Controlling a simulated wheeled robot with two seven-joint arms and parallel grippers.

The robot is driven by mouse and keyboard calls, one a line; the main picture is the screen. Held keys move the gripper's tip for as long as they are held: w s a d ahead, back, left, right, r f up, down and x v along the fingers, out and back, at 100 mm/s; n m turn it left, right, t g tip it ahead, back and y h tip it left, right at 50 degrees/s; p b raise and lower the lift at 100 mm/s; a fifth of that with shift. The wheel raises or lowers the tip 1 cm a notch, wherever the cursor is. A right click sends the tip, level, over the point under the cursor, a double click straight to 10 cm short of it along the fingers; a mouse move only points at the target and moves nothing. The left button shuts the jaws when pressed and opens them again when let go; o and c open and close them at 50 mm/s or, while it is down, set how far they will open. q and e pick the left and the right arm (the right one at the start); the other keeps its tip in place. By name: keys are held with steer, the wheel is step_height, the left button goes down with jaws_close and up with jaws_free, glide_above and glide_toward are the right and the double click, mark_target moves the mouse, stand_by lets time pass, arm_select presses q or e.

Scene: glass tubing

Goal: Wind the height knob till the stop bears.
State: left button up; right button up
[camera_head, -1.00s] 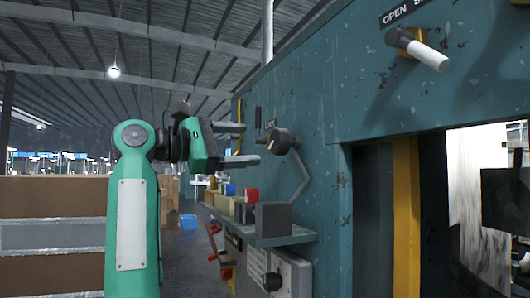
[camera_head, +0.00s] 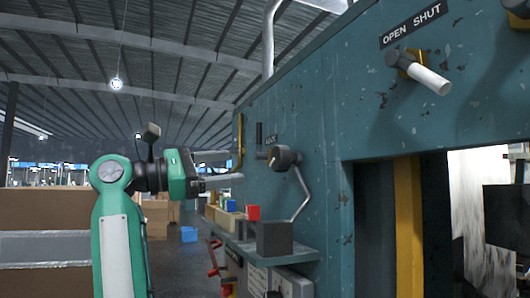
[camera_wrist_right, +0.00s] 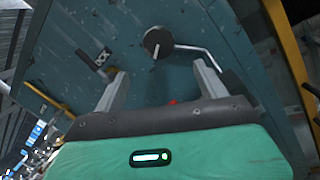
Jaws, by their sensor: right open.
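A dark round knob (camera_head: 284,158) with a bent metal rod stands out from the teal machine wall; it also shows in the right wrist view (camera_wrist_right: 158,42). A dial (camera_head: 273,291) on a grey box shows low in the head view, partly cut off by the frame's edge. I cannot tell which of them is the height knob, and no stop can be made out. My right gripper (camera_head: 236,166) is open and empty, left of the round knob and apart from it. In the right wrist view its fingers (camera_wrist_right: 160,72) point towards the wall. My left gripper is not in view.
A white-tipped lever (camera_head: 428,78) under an OPEN SHUT sign sticks out at upper right. A shelf (camera_head: 262,246) below the knob bears a dark block (camera_head: 273,238) and small coloured blocks. A yellow bar (camera_head: 239,142) stands on the wall behind my fingers.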

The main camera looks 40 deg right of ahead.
mark_target(274, 161)
steer(key=s+d+n+p, duration=0.1)
steer(key=d+n+p, duration=0.1)
steer(key=d+p, duration=0.1)
steer(key=s+d+r+n+g+h+p, duration=0.1)
steer(key=d+n+p, duration=0.1)
steer(key=d+p, duration=0.2)
steer(key=s+d+r+n+g+h+p, duration=0.1)
steer(key=d+n+p, duration=0.2)
steer(key=d, duration=0.1)
steer(key=shift+s+d, duration=0.2)
steer(key=shift+d, duration=0.05)
steer(key=shift+s+d+r+p, duration=0.1)
steer(key=shift+s+d+p, duration=0.1)
steer(key=shift+d+p, duration=0.25)
steer(key=c, duration=0.9)
